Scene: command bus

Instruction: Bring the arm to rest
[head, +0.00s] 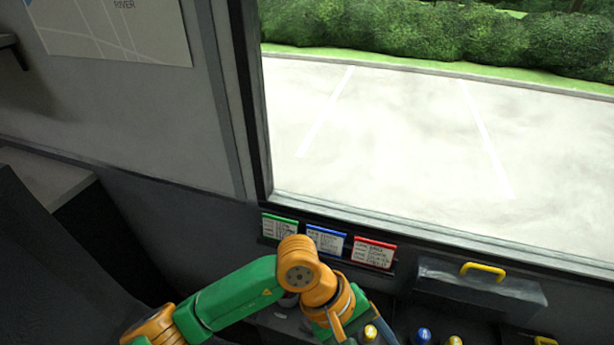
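One of my arms, green and orange, comes in from the lower left. Its green link (235,295) rises to an orange joint (300,265), and from there the arm bends down past an orange ring (342,300) to the bottom edge. I see no gripper fingers on it; its lower end is cut off by the bottom edge. My other arm does not show. I see nothing held.
A green card (279,228), a blue card (326,241) and a red card (374,253) stand under the window. A grey case (478,290) with a yellow handle is to the right. Small blue (423,335) and yellow (370,332) tops show at the bottom.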

